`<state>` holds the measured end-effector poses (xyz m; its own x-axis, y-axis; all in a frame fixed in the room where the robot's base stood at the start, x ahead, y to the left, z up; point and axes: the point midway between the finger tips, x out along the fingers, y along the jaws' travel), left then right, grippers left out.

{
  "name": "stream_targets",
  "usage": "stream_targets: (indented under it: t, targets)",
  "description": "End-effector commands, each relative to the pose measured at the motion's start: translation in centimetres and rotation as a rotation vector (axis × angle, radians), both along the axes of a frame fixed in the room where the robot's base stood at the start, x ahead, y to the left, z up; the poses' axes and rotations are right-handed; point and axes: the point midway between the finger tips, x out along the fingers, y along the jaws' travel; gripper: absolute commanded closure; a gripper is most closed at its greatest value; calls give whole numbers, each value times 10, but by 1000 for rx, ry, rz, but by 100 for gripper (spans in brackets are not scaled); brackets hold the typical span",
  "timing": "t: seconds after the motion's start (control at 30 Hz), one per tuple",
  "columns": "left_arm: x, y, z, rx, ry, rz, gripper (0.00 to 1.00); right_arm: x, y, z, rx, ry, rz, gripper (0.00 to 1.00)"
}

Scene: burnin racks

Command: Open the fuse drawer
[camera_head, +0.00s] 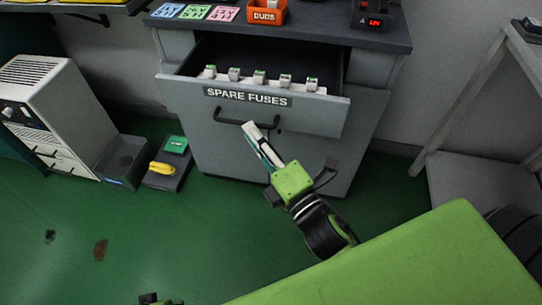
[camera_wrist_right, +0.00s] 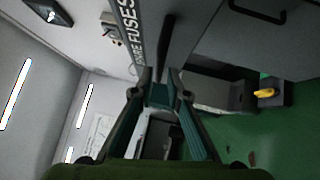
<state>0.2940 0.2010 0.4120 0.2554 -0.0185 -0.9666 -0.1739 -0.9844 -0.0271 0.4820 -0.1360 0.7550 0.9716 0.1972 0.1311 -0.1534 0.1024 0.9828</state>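The fuse drawer (camera_head: 318,113), labelled SPARE FUSES, stands pulled out of the grey cabinet, and its inside shows from above. Several white and green fuses (camera_head: 260,78) stand in a row behind its front. A dark bar handle (camera_head: 220,118) is on the drawer front. My right gripper (camera_head: 249,126) reaches up to the middle of this handle. In the right wrist view its fingers (camera_wrist_right: 161,92) come together at the dark handle bar (camera_wrist_right: 165,45), closed around it. Only a small dark part, probably of my left gripper (camera_head: 150,299), shows at the bottom edge; its fingers are not clear.
On the cabinet top (camera_head: 335,32) are coloured cards (camera_head: 194,12), an orange DUDS bin (camera_head: 267,12) and a red-digit display (camera_head: 371,14). A white unit (camera_head: 62,105) and a low tray with a yellow item (camera_head: 162,168) stand left. A grey shelf frame (camera_head: 463,100) stands right. Green floor is open in front.

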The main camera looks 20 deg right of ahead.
Motion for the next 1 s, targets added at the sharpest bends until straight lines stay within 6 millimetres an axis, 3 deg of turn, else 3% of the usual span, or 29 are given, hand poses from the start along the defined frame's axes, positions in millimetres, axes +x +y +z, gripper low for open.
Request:
stream_targets:
  t: [0.2, 0.43, 0.63, 1.0]
  targets:
    - [0, 0, 0, 0, 0, -1, 60, -37, -8, -6, 2, 5, -3, 85]
    - [0, 0, 0, 0, 0, -1, 60, -65, -14, -9, 1, 2, -2, 85]
    - [0, 0, 0, 0, 1, 0, 60, -74, -16, -10, -1, 1, -2, 85]
    - [0, 0, 0, 0, 1, -1, 60, -75, -16, -10, -1, 0, -1, 85]
